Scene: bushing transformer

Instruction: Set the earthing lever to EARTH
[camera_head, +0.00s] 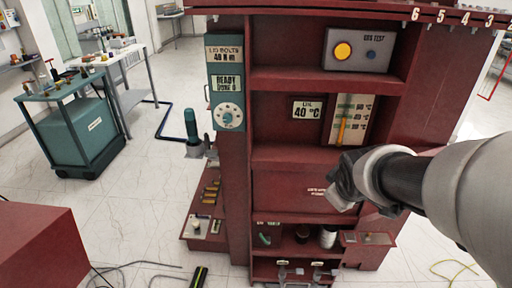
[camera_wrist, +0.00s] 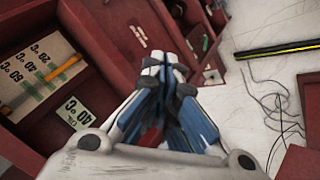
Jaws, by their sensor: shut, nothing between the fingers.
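I cannot make out a lever marked EARTH in either view. A small pale plate (camera_head: 203,226) with tiny fittings sits at the lower left foot of the red cabinet; its marking is too small to read. A small ledge (camera_head: 367,238) with a knob-like part juts out at the cabinet's lower right. My gripper (camera_head: 338,192) is in front of the red panel below the oil gauge, apart from both. In the wrist view my gripper (camera_wrist: 163,62) has its fingertips together, with nothing between them.
The red cabinet (camera_head: 288,169) holds a gas test box (camera_head: 357,51), an oil thermometer panel (camera_head: 350,120) and low shelves with jars (camera_head: 327,236). A teal dial panel (camera_head: 227,82) is on its left post. A teal cart (camera_head: 78,125) stands left. A black-yellow bar (camera_head: 198,278) and cables lie on the floor.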

